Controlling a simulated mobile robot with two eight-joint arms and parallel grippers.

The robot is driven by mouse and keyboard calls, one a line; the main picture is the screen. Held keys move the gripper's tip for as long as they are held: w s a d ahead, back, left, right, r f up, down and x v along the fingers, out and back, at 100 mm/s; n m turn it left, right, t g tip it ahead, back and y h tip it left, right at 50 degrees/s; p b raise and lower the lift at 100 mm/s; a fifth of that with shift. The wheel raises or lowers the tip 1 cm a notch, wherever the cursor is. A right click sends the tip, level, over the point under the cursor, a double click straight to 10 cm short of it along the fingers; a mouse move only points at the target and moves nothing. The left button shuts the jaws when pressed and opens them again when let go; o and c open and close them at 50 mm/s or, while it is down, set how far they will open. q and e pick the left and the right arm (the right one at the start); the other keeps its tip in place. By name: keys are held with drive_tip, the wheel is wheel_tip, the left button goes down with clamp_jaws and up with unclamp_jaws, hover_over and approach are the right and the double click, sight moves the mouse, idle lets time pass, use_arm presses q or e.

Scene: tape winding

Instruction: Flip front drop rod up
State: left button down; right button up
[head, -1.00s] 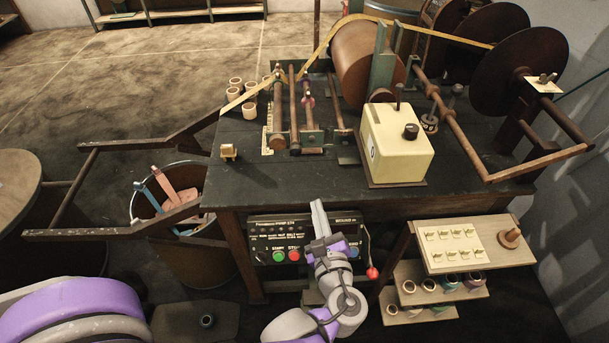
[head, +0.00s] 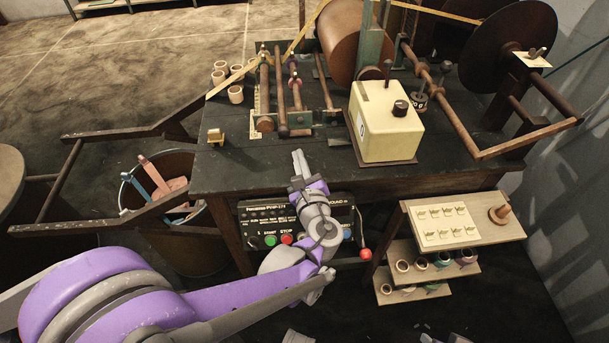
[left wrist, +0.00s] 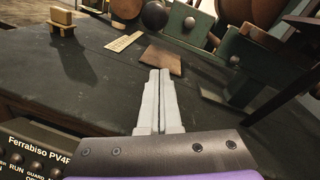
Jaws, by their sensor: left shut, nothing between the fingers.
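Several brown rods (head: 281,98) run front to back in the green roller frame (head: 300,125) on the dark table; I cannot tell for sure which is the front drop rod. A longer brown rod frame (head: 440,108) hangs around the table's right side. My left gripper (head: 298,153) is shut and empty, at the table's front edge and apart from the rods. In the left wrist view its fingers (left wrist: 160,72) lie together over the tabletop, pointing at the rollers' front ends (left wrist: 154,15).
A cream box (head: 386,122) with a knob stands right of the rollers. The control panel (head: 262,225) is under the table edge.

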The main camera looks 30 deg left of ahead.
use_arm(q)
drive_tip(key=shift+s+a+r+p, duration=0.1)
drive_tip(key=shift+a+r, duration=0.2)
drive_tip(key=shift+r, duration=0.25)
drive_tip(key=shift+a+r+p, duration=0.1)
drive_tip(key=shift+a+r, duration=0.2)
drive_tip(key=shift+r, duration=0.3)
drive_tip(key=shift+s+a+r+p, duration=0.1)
drive_tip(key=shift+a+r, duration=0.2)
drive_tip(key=shift+r, duration=0.25)
drive_tip(key=shift+r, duration=0.1)
